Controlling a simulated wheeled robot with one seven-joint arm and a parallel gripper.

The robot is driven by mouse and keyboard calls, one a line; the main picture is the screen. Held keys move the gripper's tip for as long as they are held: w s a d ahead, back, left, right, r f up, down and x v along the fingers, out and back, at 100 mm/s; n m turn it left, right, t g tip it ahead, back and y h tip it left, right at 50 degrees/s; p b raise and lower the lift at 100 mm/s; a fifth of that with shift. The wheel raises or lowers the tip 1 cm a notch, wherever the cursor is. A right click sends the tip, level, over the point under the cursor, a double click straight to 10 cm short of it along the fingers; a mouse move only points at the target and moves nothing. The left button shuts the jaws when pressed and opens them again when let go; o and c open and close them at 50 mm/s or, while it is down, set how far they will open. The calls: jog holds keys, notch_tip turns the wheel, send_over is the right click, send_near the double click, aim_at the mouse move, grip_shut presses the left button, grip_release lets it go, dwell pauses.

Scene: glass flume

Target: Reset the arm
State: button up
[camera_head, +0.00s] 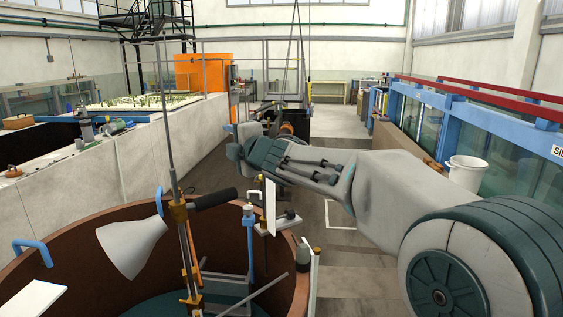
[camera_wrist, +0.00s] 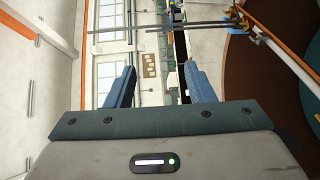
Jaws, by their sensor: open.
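My arm reaches from the lower right of the head view towards the middle, over the aisle beside the round tank. My gripper (camera_wrist: 160,68) shows in the wrist view with its two blue fingers apart and nothing between them. In the head view the hand end of the arm is near the centre left, and its fingers are too small to read clearly. The hand is up in the air, apart from any surface that I can make out.
A round brown tank (camera_head: 80,245) with rods, clamps and a white funnel-shaped shade (camera_head: 132,245) stands at the lower left. A glass flume with a blue frame (camera_head: 455,104) runs along the right. A white bucket (camera_head: 466,172) is there. The far aisle floor is open.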

jog(key=s+d+f+m+g+h+b, duration=0.1)
jog(key=s+d+f+m+h, duration=0.35)
jog(key=d+m, duration=0.2)
jog(key=s+d+f+m+g+h, duration=0.1)
jog(key=s+d+f+m+h, duration=0.2)
jog(key=s+d+f+m, duration=0.4)
jog(key=s+d+f+m+g+h+b, duration=0.1)
jog(key=s+d+f+m+h, duration=0.25)
jog(key=d, duration=0.55)
jog(key=s+d+f+m+g, duration=0.2)
jog(key=s+f, duration=0.4)
jog(key=s, duration=0.4)
jog(key=s+d+f+m+g, duration=0.2)
jog(key=s+f+m+g, duration=0.3)
jog(key=s, duration=0.5)
notch_tip(320, 180, down, 2)
jog(key=shift+f+m+y, duration=0.1)
jog(key=shift+m+y, duration=0.3)
jog(key=shift+m, duration=0.4)
jog(key=shift+w, duration=0.1)
jog(key=shift+c, duration=1.4)
